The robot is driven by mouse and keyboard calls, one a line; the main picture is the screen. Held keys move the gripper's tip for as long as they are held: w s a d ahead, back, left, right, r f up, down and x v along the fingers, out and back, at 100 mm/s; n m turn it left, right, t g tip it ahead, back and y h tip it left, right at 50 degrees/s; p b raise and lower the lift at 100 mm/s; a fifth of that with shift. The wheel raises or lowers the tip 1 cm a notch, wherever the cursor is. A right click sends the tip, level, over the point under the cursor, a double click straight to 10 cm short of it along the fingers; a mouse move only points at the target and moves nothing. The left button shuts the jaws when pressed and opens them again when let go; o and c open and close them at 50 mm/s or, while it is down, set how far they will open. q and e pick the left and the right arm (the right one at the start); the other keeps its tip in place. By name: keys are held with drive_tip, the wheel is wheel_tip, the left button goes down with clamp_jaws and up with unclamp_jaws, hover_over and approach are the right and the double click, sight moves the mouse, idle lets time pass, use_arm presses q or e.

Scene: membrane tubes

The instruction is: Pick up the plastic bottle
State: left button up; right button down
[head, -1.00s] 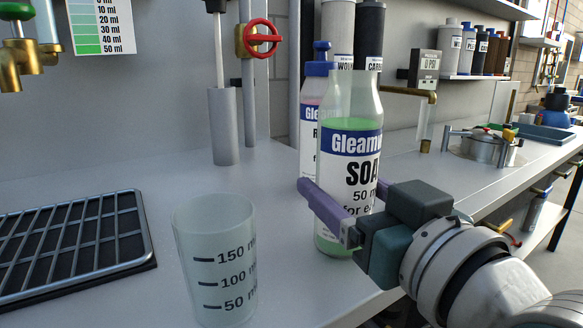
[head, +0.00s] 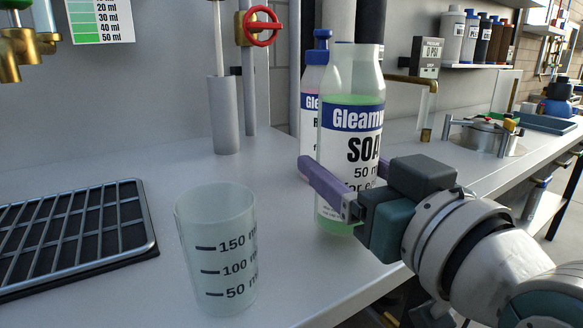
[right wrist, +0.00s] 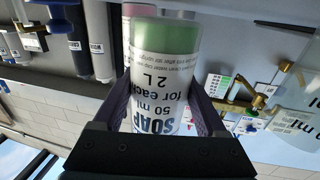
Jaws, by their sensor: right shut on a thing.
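The plastic bottle (head: 350,117) is see-through with green liquid and a blue and white "SOAP" label; its neck is open. My right gripper (head: 345,195) is shut around its label, with one purple finger across the front left. In the right wrist view the bottle (right wrist: 164,75) sits between both fingers (right wrist: 162,110) and looks upside down. In the head view the bottle is upright, its base seeming a little above the counter. My left gripper is in neither view.
A clear measuring beaker (head: 217,250) stands left of the bottle. A pink bottle with a blue pump (head: 312,80) stands close behind it. A dark tray with a metal rack (head: 75,235) lies at the left. The counter (head: 180,172) between rack and beaker is clear.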

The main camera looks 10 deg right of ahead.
use_arm(q)
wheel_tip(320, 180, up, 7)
drive_tip(key=p, duration=0.7)
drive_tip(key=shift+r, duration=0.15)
use_arm(e)
wheel_tip(320, 180, up, 19)
drive_tip(key=shift+f, duration=0.2)
drive_tip(key=shift+r, duration=0.1)
idle(0.5)
